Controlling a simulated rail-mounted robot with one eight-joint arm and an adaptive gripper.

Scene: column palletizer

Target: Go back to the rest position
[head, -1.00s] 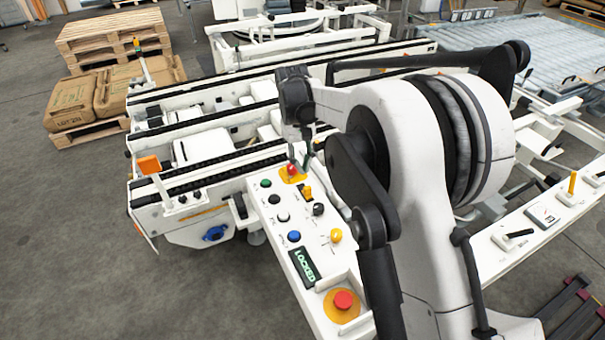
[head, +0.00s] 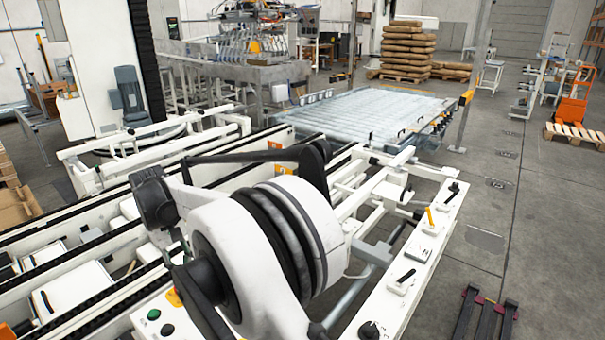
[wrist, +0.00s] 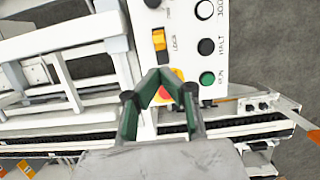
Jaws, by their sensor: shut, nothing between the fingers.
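A red button on a yellow base (wrist: 165,97) shows partly between and behind the fingers. How far the tips are from it I cannot tell. A green RUN button (wrist: 207,78), a black HALT button (wrist: 206,46) and an orange switch (wrist: 158,40) are close by. In the head view my arm hides most of the panel; its green button (head: 153,314) shows at the bottom.
White conveyor frames with black chains (head: 85,240) lie left of my arm. A roller bed (head: 365,115) is behind it. Stacked sacks (head: 407,50) stand at the back. Open floor (head: 530,225) lies right.

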